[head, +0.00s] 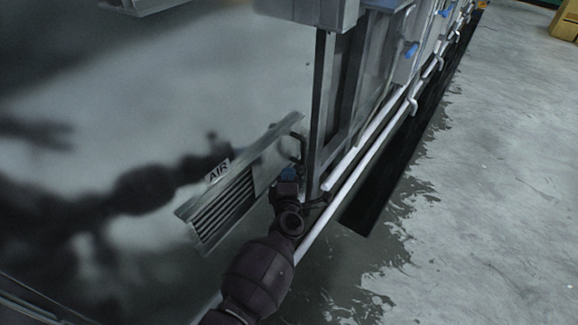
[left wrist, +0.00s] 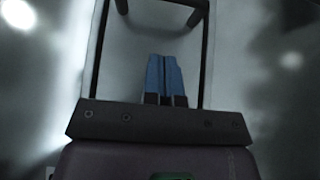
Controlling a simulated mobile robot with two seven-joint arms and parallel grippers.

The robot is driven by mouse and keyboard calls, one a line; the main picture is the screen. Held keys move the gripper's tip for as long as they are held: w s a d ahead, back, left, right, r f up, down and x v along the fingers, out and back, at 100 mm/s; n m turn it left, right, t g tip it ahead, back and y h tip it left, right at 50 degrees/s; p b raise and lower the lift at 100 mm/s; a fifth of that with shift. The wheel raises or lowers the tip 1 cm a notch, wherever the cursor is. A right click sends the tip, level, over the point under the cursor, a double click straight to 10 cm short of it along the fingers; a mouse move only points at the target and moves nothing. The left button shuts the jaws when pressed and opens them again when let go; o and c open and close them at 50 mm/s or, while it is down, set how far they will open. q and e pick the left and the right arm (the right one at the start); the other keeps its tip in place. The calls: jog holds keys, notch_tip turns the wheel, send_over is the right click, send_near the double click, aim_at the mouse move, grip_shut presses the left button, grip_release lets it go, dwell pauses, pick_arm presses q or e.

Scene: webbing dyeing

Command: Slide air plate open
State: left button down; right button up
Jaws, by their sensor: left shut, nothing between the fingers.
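The air plate (head: 275,165) is a grey metal slider in a slanted rail on the shiny machine wall, with an "AIR" label (head: 218,171) above a slotted vent (head: 224,207). A dark bar handle (head: 299,147) sticks out near the plate's upper right end. My left gripper (head: 288,174) is just below the handle in the head view, its blue fingers shut and empty. In the left wrist view the shut blue fingers (left wrist: 164,76) point at the metal surface, and part of a dark handle (left wrist: 160,3) shows at the top edge. I cannot tell whether they touch. My right gripper is out of view.
White pipes (head: 365,145) run along the machine's base just right of my left gripper. A grey metal frame (head: 325,100) stands close beside the handle. Blue valve handles (head: 411,50) are further back.

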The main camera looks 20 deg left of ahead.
pick_arm(q)
jog(key=p+v, duration=0.1)
jog(key=v, duration=0.6)
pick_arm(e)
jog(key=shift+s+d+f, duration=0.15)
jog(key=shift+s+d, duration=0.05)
pick_arm(q)
jog(key=shift+w, duration=0.1)
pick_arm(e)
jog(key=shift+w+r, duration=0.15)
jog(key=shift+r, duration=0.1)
